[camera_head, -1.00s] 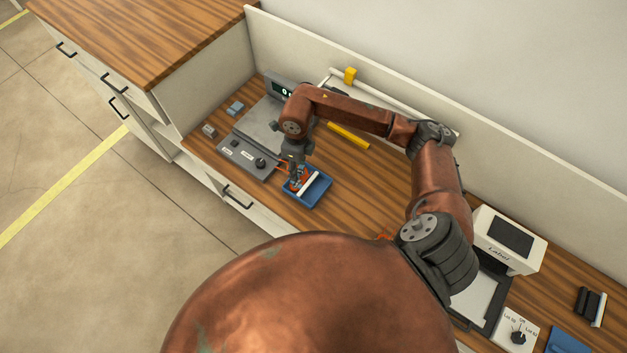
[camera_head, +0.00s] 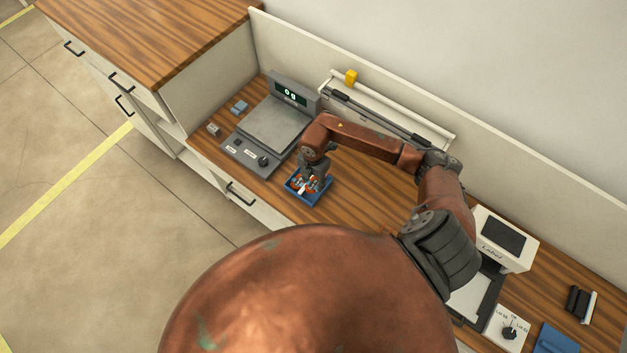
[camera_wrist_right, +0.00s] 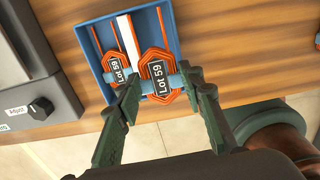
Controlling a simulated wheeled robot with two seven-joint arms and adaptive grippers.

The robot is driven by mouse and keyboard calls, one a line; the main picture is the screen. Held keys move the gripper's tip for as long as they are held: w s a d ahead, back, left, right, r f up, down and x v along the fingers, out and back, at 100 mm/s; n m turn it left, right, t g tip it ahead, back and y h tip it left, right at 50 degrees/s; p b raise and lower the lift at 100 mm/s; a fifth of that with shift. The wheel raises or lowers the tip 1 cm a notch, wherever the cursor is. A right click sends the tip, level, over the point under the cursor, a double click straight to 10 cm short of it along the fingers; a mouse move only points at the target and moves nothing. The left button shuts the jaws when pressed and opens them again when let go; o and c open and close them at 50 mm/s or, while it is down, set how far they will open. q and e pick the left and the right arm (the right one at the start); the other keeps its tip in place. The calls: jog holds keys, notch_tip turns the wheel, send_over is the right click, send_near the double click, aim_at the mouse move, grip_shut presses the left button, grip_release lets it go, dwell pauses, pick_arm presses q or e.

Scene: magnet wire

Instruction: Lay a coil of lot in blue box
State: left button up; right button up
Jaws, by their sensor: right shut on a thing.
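The blue box (camera_head: 316,200) stands on the wooden bench, right of the scale; it also shows in the right wrist view (camera_wrist_right: 87,45). A white divider (camera_wrist_right: 131,42) splits it. An orange coil labelled "Lot 59" (camera_wrist_right: 116,71) lies in its left compartment. My right gripper (camera_wrist_right: 160,79) is shut on a second "Lot 59" coil (camera_wrist_right: 159,68), its fingers at the blue band across it. This coil is over or in the right compartment; whether it touches the floor I cannot tell. In the head view my right gripper (camera_head: 308,184) points down into the box. My left gripper is not in view.
A label printer (camera_head: 503,240) and a lot dial (camera_head: 508,328) are at the right. More orange coil edges (camera_wrist_right: 317,41) show in the wrist view.

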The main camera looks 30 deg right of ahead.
jog(key=shift+f+b, duration=1.55)
jog(key=shift+f, duration=0.45)
jog(key=o, duration=1.3)
notch_tip(320, 180, up, 8)
jog(key=p, duration=0.6)
jog(key=shift+r, duration=0.1)
